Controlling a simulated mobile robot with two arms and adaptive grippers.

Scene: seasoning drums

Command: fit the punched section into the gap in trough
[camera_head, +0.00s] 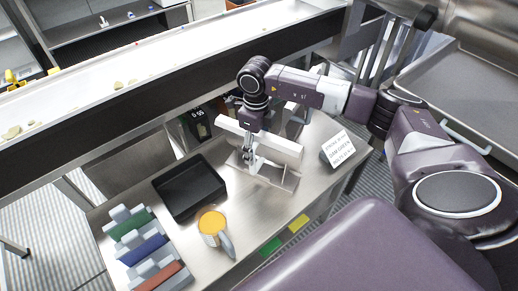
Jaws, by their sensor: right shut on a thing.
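My right gripper (250,160) points down over the steel table and is shut on a pale metal piece (272,172) beside a white block-like bar (274,145). The fingers hide part of this piece. I cannot tell whether it has punched holes. A long pale trough (180,62) with a few yellowish bits in it runs across the back. No gap in it can be made out clearly. My left gripper is not in view.
The steel table (255,215) holds a black tray (190,188), an orange-topped mug (211,224), grey holders with green, blue and red pieces (145,250), and a lettered sign (338,148). Green and yellow patches (298,224) mark its front edge.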

